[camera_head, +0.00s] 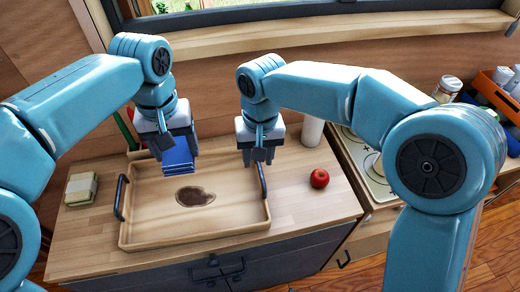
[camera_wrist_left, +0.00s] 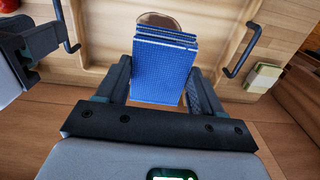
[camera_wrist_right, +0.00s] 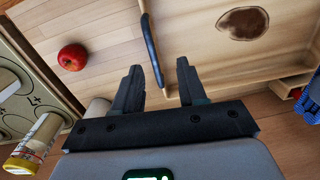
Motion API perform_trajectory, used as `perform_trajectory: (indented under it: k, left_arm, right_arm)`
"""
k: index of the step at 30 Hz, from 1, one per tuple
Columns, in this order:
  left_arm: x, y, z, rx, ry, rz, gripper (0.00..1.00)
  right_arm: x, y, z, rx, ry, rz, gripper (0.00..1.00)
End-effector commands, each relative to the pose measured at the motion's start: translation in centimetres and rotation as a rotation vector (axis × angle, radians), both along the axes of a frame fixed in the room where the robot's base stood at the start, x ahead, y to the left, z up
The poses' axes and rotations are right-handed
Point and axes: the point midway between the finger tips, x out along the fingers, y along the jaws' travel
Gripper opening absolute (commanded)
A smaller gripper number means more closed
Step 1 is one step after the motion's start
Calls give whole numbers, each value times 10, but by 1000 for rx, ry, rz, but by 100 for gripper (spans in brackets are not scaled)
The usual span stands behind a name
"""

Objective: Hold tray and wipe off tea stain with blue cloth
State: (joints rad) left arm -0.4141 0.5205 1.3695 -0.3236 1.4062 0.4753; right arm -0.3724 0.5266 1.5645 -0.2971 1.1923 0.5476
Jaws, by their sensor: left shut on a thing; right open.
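A wooden tray (camera_head: 150,235) with a dark handle at each end lies on the counter. My right gripper (camera_head: 255,152) is open and empty above the tray's right end. In the right wrist view the tray's right handle (camera_wrist_right: 151,48) is just ahead of its fingers, around the gap between them.
A red apple (camera_head: 319,178) sits on the counter right of the tray. A yellow-green sponge-like block (camera_head: 81,189) lies to the left. A white cylinder (camera_head: 312,131) stands behind. A stove (camera_head: 368,170) and an orange crate (camera_head: 492,88) are at the right.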

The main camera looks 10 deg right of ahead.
Motion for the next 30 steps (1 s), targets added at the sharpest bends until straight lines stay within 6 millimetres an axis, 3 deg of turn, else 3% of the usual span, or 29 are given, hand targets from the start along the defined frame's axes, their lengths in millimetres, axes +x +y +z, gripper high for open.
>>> perform_trajectory:
  k: [7,21,30]
  left_arm:
    - [0,0,0,0,0,0,43]
    - [0,0,0,0,0,0,43]
    - [0,0,0,0,0,0,43]
  right_arm:
    - [10,-7,-14,-53,-12,36,41]
    - [9,-7,-102,-49,-12,34,41]
    - [9,-7,-119,-48,-14,33,41]
